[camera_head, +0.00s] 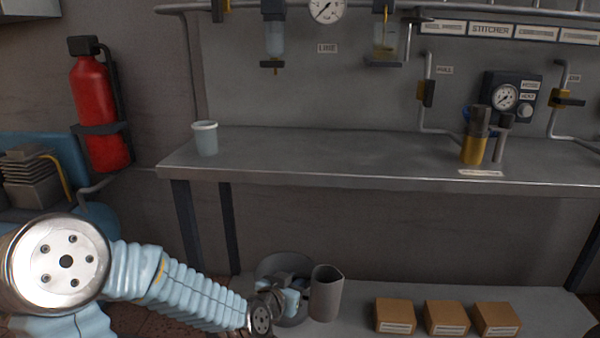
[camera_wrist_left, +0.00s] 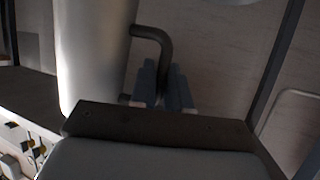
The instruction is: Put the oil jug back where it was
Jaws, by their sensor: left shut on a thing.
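The oil jug (camera_head: 327,293) is a grey, open-topped cylinder standing roughly upright low in front of the bench, at the lower shelf. My left gripper (camera_head: 300,290) is just left of it, partly hidden by my own wrist. In the left wrist view, the pale jug body (camera_wrist_left: 95,55) rises at the left with a dark curved handle (camera_wrist_left: 153,36). My left gripper (camera_wrist_left: 163,88) is shut on that handle. The jug's base is hidden in the wrist view, and I cannot tell whether it touches the shelf. My right gripper is not in view.
A round grey bin (camera_head: 272,266) is behind my left gripper. Several cardboard boxes (camera_head: 446,318) sit on the lower shelf (camera_head: 545,305) to the right. The bench top (camera_head: 330,155) above holds a pale cup (camera_head: 205,138) and a yellow-black tool (camera_head: 474,145); its middle is clear.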

